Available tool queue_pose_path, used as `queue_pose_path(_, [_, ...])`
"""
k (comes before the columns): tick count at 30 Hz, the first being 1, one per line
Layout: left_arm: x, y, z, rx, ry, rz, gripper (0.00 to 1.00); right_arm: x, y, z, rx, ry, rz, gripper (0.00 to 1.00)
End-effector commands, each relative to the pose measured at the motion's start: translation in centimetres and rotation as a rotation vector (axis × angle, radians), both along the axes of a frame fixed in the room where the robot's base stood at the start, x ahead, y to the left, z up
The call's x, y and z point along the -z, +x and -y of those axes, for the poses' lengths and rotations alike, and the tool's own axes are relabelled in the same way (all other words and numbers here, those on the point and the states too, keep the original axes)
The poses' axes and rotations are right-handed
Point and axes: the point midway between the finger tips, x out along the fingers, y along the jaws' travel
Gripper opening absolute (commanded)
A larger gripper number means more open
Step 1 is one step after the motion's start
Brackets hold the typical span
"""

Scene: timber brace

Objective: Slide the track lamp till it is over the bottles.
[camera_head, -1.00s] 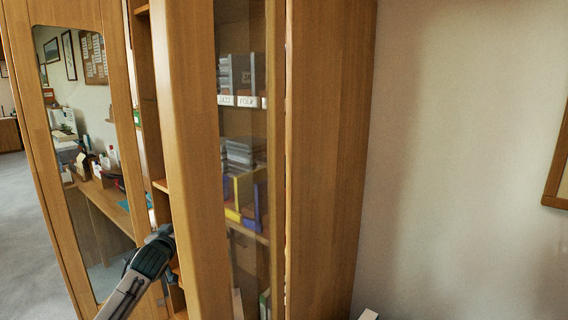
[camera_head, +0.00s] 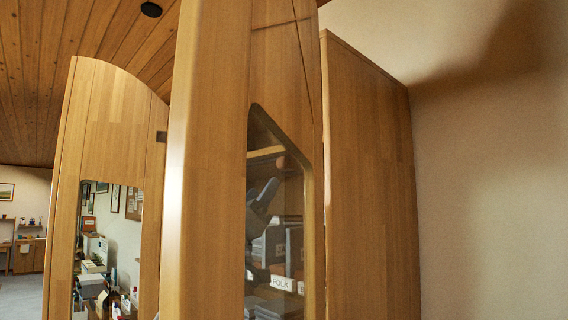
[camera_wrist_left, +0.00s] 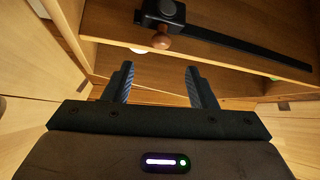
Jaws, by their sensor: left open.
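In the left wrist view, the track lamp (camera_wrist_left: 163,12) is a black block at the upper left end of a dark track (camera_wrist_left: 245,45). The track runs to the right under a wooden board. A round brown wooden knob (camera_wrist_left: 162,40) hangs from the lamp. My left gripper (camera_wrist_left: 159,67) is open and empty, its fingers pointing toward the knob and apart from it. In the head view a grey gripper shape, my left one (camera_head: 263,195), shows dimly at the glass door. I cannot make out the bottles in either current view. My right gripper is not in view.
An open cabinet door with a glass pane (camera_head: 285,225) stands before the cabinet, whose side panel (camera_head: 370,180) is at right. Another door (camera_head: 112,140) stands at left. Wooden walls flank my left gripper closely.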

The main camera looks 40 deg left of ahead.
Motion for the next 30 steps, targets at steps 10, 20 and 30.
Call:
queue_pose_path(10, [-4.2, 3.9, -0.7, 0.002, -0.004, -0.003, 0.52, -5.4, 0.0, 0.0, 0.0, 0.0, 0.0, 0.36])
queue_pose_path(20, [-6.0, 6.2, -1.0, 0.001, -0.001, -0.002, 0.52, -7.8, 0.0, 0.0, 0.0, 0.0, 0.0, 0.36])
queue_pose_path(30, [-6.0, 6.5, -1.1, -0.002, 0.001, -0.002, 0.52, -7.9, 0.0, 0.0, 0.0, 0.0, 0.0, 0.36])
